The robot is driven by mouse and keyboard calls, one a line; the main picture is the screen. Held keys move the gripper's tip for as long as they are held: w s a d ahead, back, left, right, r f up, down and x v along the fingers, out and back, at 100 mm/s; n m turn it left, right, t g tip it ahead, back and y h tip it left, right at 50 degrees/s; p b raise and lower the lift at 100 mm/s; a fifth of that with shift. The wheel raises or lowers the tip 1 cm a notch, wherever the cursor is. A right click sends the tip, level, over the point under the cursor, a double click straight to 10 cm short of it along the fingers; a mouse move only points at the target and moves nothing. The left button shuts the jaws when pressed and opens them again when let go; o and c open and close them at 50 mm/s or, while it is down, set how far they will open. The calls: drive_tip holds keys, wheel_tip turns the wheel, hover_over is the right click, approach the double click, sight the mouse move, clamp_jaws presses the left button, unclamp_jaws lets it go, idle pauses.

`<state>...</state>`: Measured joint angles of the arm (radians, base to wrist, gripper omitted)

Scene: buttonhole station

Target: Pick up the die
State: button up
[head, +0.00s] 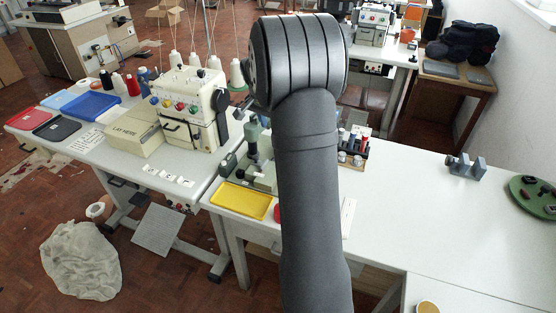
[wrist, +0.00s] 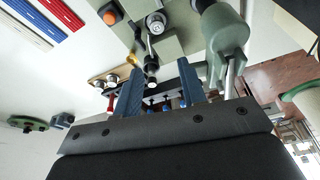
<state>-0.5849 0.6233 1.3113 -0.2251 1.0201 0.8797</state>
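Several small round metal pieces sit on a tan block (wrist: 98,76) in the wrist view, just beyond my fingertips; I cannot tell for sure which is the die. Another round metal piece (wrist: 155,22) sits on the pale green base of the press (wrist: 174,44). My gripper (wrist: 160,72) has two blue fingers standing apart with a clear gap. Nothing is visibly held between them, and the rack lies beyond the gap. In the head view my arm hides the gripper and part of the bench around the press (head: 255,150).
A green press column (wrist: 225,35) stands close to the right of my fingers. A rack with coloured pieces (head: 355,143), a yellow tray (head: 238,201), a grey fixture (head: 467,167) and a green disc (head: 533,196) are on the bench.

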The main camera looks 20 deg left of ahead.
drive_tip(key=x, duration=1.1)
drive_tip(key=shift+f, duration=0.15)
drive_tip(key=x, duration=0.3)
drive_tip(key=s+x, duration=0.1)
drive_tip(key=x, duration=0.1)
drive_tip(key=shift+d+f, duration=0.15)
drive_tip(key=shift+f, duration=0.1)
clamp_jaws()
drive_tip(key=shift+r, duration=0.15)
